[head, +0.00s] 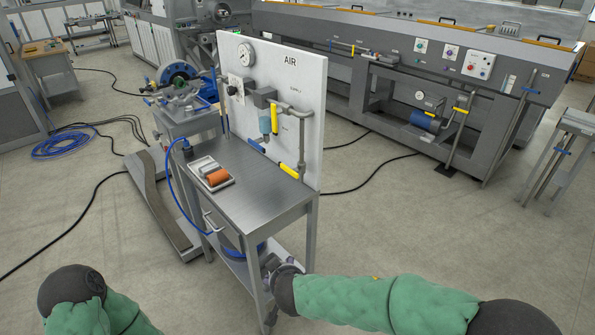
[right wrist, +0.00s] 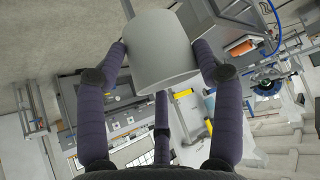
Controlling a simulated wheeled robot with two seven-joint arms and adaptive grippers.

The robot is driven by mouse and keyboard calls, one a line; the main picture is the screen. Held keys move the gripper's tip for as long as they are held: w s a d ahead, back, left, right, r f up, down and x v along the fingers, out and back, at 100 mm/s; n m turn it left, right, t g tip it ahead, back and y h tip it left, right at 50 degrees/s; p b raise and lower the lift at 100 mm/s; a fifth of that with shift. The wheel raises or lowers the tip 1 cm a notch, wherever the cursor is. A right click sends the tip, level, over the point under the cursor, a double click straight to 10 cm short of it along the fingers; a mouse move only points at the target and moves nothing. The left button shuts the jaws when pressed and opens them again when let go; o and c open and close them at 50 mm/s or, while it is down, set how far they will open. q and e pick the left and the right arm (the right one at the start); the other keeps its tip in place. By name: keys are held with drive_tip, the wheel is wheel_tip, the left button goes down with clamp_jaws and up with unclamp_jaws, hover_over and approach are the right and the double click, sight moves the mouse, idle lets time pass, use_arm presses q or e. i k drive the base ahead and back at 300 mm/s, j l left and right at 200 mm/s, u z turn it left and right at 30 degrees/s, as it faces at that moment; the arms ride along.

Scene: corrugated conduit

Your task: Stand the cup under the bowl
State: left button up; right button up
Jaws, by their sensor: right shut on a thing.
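A plain grey cup (right wrist: 160,55) is held between the dark purple fingers of my right gripper (right wrist: 160,42) in the right wrist view. Which end of the cup is its opening I cannot tell. In the head view my right gripper (head: 277,275) is low beside the front right leg of the steel bench, partly hidden, and the cup is not clearly visible there. The bluish clear bowl (head: 265,122) hangs under the grey air unit on the white AIR panel, well above and apart from the gripper. My left gripper is out of view.
The steel bench top (head: 255,190) carries a small tray (head: 208,188) with an orange roll (head: 217,177). Yellow-handled valves and pipes (head: 303,130) are on the panel (head: 310,80). A blue hose (head: 185,190) loops over the bench's left side.

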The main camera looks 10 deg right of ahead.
sight(268, 169)
drive_tip(key=j+z, duration=0.1)
drive_tip(key=z, duration=0.3)
drive_tip(key=i+j+z, duration=0.1)
drive_tip(key=z, duration=0.25)
drive_tip(key=i+j+z, duration=0.1)
drive_tip(key=z, duration=0.3)
drive_tip(key=j+z, duration=0.15)
drive_tip(key=z, duration=0.25)
drive_tip(key=i+j, duration=0.1)
drive_tip(key=j, duration=0.65)
drive_tip(key=i+j, duration=0.1)
drive_tip(key=j, duration=0.65)
drive_tip(key=i+j, duration=0.1)
drive_tip(key=j, duration=0.65)
drive_tip(key=i+j, duration=0.1)
drive_tip(key=j, duration=0.65)
drive_tip(key=i+j, duration=0.1)
drive_tip(key=j, duration=0.65)
drive_tip(key=i+j, duration=0.1)
drive_tip(key=j, duration=0.65)
drive_tip(key=i+j, duration=0.1)
drive_tip(key=j, duration=0.6)
